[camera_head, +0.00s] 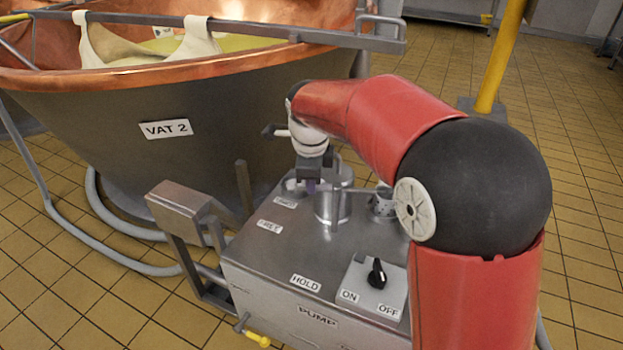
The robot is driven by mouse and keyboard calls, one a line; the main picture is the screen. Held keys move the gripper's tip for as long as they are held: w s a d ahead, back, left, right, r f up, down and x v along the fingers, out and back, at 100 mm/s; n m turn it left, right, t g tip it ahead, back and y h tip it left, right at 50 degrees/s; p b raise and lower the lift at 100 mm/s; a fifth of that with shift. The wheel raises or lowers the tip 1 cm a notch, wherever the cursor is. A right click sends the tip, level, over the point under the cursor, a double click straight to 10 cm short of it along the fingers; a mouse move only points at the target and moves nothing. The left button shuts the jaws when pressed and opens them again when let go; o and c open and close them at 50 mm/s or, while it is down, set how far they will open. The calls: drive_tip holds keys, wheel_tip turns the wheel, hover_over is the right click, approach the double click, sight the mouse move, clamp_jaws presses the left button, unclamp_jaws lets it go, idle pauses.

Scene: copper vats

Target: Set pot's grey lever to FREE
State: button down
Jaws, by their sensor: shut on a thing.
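The steel pot (331,205) is a short upright cylinder on top of the grey pump box (255,255). My gripper (312,184) points down at the pot's left rear side. It is shut on what looks like the pot's grey lever; the fingers hide most of the held part, so its exact angle cannot be told. A HOLD label (305,283) sits on the front of the box top. Two smaller labels lie to the left of the pot, one farther back (285,202) and one nearer (269,226); their words are hard to read.
A black ON/OFF knob (377,273) stands at the box's front right. A grey bracket (180,205) is on the left. Copper-rimmed VAT 2 (110,120) is close behind. A yellow post (502,55) stands at the back right. A yellow-handled valve (257,339) is low in front.

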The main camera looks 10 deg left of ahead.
drive_tip(key=c, duration=1.4)
unclamp_jaws()
drive_tip(key=r, duration=0.2)
drive_tip(key=s+r, duration=0.1)
drive_tip(key=r, duration=0.4)
drive_tip(key=shift+s+r, duration=0.2)
drive_tip(key=shift+r, duration=0.15)
